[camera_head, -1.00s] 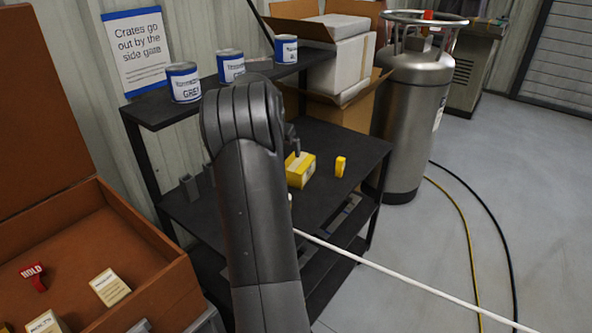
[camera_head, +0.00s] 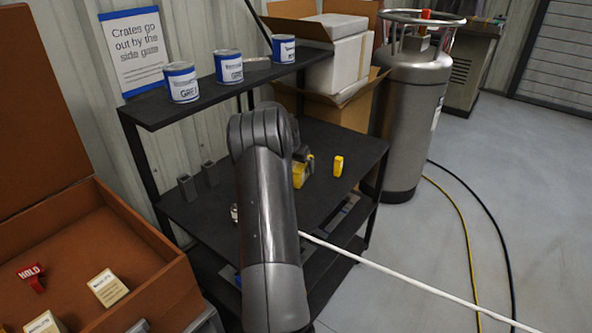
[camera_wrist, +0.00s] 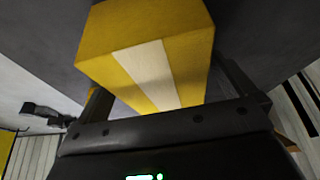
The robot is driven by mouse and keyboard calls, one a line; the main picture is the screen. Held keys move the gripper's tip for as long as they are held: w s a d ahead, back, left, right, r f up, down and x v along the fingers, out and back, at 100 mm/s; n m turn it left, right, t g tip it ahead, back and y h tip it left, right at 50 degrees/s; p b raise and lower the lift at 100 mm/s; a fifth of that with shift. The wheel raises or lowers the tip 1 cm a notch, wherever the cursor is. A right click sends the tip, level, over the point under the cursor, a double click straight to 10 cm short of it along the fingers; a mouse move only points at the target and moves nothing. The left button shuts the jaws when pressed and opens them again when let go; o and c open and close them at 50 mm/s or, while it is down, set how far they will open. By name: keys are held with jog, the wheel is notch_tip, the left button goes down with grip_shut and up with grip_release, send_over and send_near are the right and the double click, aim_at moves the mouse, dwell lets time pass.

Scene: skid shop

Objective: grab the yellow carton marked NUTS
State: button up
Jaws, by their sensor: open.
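A yellow carton (camera_head: 299,174) with a pale band sits on the dark shelf, partly hidden behind my arm in the head view. In the wrist view the yellow carton (camera_wrist: 190,55) is close and fills the upper middle, with its pale stripe facing me. No NUTS marking is readable on it. My gripper (camera_wrist: 167,85) is open, with one finger on each side of the carton's near end. I cannot tell whether either finger touches it. In the head view my gripper (camera_head: 303,155) is mostly hidden and right at the carton.
A small upright yellow item (camera_head: 338,166) stands just right of the carton. Two dark grey blocks (camera_head: 198,180) stand on the shelf's left. Blue and white cans (camera_head: 182,83) line the upper shelf (camera_head: 160,112). A steel tank (camera_head: 412,110) stands to the right.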

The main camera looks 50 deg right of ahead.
jog(key=shift+x, duration=1.4)
jog(key=shift+f, duration=0.2)
jog(key=c, duration=1.1)
jog(key=shift+r, duration=0.1)
